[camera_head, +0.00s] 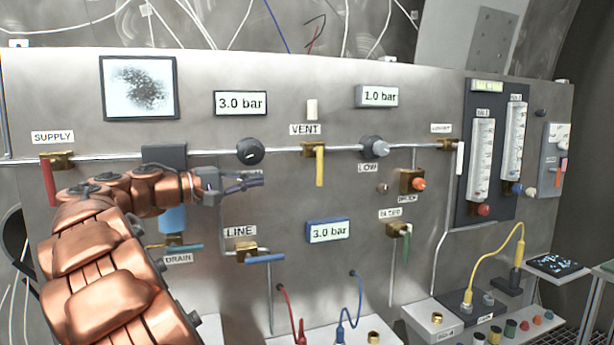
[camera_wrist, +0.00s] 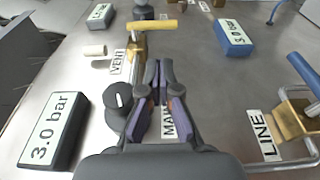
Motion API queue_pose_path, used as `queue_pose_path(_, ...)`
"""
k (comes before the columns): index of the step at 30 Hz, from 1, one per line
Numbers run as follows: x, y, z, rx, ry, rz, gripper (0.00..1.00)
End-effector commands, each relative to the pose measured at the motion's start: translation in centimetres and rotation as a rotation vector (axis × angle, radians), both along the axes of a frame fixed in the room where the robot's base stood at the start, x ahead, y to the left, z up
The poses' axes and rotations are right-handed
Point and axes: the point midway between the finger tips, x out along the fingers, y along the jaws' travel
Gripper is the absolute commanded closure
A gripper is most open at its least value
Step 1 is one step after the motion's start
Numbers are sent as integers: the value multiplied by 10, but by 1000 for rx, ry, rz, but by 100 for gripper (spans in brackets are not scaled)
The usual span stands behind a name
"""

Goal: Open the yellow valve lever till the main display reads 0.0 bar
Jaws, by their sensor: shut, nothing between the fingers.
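The yellow valve lever (camera_head: 320,166) hangs straight down from a brass valve body under the VENT label (camera_head: 305,130). In the wrist view the yellow lever (camera_wrist: 157,25) lies ahead of the fingers. The black-framed display (camera_head: 240,103) above the black knob reads 3.0 bar; it also shows in the wrist view (camera_wrist: 54,130). A label starting with "MA" (camera_wrist: 168,122) is partly hidden by my fingers. My gripper (camera_head: 262,182) is shut and empty, in front of the panel, left of the yellow lever and apart from it.
The black knob (camera_head: 250,151) sits just above my gripper. A grey display (camera_head: 378,96) reads 1.0 bar and a blue one (camera_head: 327,231) reads 3.0 bar. The blue LINE lever (camera_head: 265,259) lies below, the red SUPPLY lever (camera_head: 48,183) far left. Bare panel separates the gripper and yellow lever.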

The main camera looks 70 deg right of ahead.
Motion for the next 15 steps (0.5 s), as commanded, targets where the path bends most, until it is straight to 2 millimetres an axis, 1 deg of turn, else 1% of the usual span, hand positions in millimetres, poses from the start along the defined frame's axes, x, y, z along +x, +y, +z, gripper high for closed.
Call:
queue_pose_path(4, -2, -3, 0, 1, 0, 0, 100)
queue_pose_path(7, -8, -11, 0, 2, 0, 0, 100)
queue_pose_path(11, -20, -26, 1, 2, -2, -1, 100)
queue_pose_path(15, -35, -46, 1, 3, -1, -2, 100)
